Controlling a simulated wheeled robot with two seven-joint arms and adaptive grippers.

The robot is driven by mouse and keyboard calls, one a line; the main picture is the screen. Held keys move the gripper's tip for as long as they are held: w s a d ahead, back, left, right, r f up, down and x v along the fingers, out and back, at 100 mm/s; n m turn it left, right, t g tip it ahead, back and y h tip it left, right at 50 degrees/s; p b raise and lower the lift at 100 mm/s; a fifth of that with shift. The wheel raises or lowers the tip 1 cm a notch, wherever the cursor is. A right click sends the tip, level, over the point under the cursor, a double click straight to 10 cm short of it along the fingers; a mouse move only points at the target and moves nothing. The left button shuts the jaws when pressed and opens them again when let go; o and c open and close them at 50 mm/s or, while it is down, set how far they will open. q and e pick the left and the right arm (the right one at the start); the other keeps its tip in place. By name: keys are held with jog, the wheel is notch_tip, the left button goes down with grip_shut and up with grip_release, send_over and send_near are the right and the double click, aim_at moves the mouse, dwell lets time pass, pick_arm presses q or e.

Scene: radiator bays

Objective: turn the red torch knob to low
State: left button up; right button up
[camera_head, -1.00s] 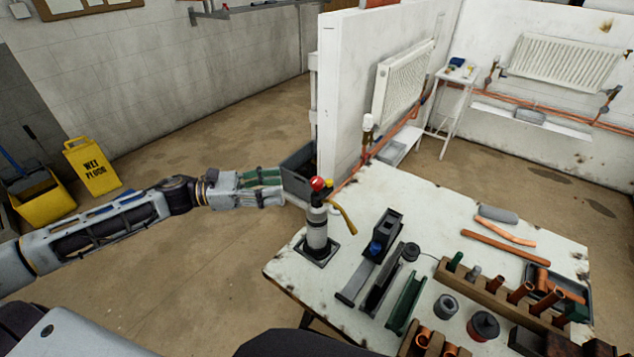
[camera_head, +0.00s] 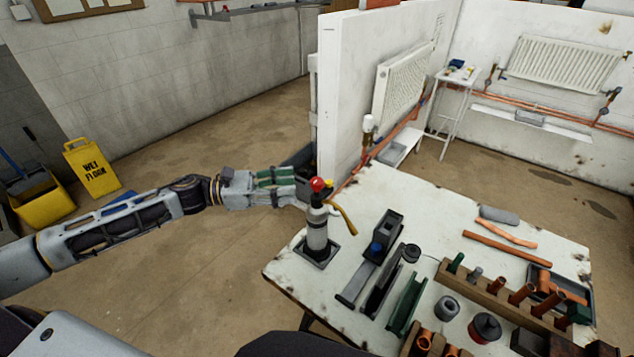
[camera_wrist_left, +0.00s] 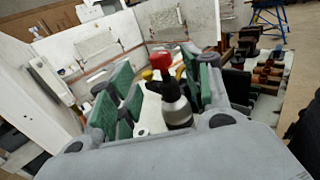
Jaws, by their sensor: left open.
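The torch (camera_head: 317,230) stands upright in a dark square base at the near left corner of the white table. Its red knob (camera_head: 318,184) is on top, with a brass burner tube (camera_head: 343,212) pointing right and down. My left gripper (camera_head: 296,190) reaches in from the left at knob height, its tips close to the torch's left side. In the left wrist view the red knob (camera_wrist_left: 160,60) shows between the open green-padded fingers, beyond the palm. I cannot tell whether a finger touches it. The knob's setting marks are too small to read. My right gripper is not in view.
The white table (camera_head: 390,195) holds a dark vice-like tool (camera_head: 383,238), green and grey channels (camera_head: 405,303), and a wooden rack (camera_head: 500,290) with copper fittings. A white partition (camera_head: 350,90) stands behind the torch. A yellow wet-floor sign (camera_head: 92,168) is at the far left.

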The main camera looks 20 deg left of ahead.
aim_at(317, 180)
pick_arm(q)
jog(key=shift+p+x, duration=0.6)
jog(key=shift+x, duration=2.85)
jog(key=shift+w+d, duration=0.15)
jog(key=shift+d, duration=0.1)
jog(key=shift+w+d, duration=0.1)
jog(key=shift+d, duration=0.1)
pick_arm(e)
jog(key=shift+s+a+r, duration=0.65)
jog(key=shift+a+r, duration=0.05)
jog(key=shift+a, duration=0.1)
pick_arm(q)
jog(key=c, duration=1)
jog(key=shift+c, duration=0.2)
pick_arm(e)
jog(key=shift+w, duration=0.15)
